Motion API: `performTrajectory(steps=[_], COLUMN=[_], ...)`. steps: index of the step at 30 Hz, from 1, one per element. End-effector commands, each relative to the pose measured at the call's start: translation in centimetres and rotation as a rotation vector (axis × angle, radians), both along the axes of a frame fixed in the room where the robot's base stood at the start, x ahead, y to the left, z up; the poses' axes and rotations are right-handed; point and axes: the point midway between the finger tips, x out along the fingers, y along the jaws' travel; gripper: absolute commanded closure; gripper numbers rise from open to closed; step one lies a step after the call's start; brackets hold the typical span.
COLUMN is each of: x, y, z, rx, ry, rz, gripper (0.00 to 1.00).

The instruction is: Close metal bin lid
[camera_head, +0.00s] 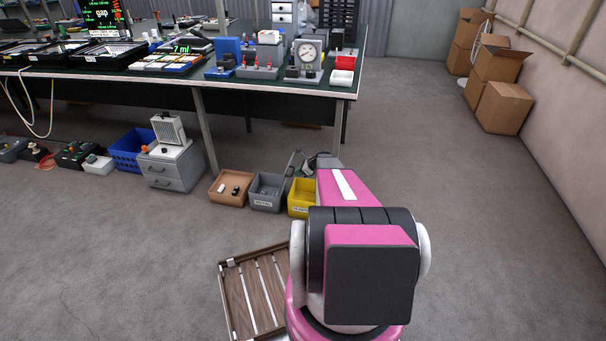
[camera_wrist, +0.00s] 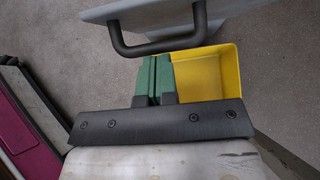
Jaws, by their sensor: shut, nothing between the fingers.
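The grey metal bin (camera_head: 267,204) stands on the floor between a brown bin and a yellow bin. Its top is open and small items show inside. A thin, tilted grey panel, seemingly the lid (camera_head: 291,164), stands up behind it. In the wrist view, a pale grey lid (camera_wrist: 220,18) with a black bar handle (camera_wrist: 155,47) fills the top. My gripper (camera_wrist: 159,60) has green fingers, shut together and empty, with tips just below the handle in the picture. I cannot tell whether they touch it. In the head view my arm hides the gripper.
The yellow bin (camera_head: 299,208) is close to my fingers, and also shows in the wrist view (camera_wrist: 225,75). A brown bin (camera_head: 228,198) stands to the left. The workbench (camera_head: 345,92) is behind. A slatted wooden crate (camera_head: 233,300) lies in front.

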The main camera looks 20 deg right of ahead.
Motion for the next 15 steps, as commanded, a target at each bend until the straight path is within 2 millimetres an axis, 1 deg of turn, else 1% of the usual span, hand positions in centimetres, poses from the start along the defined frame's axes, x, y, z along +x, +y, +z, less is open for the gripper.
performTrajectory(steps=[15], x=[0.24], y=[0.38], z=[0.32], rx=[-0.015], ry=[0.010], rz=[0.001], gripper=[1.00])
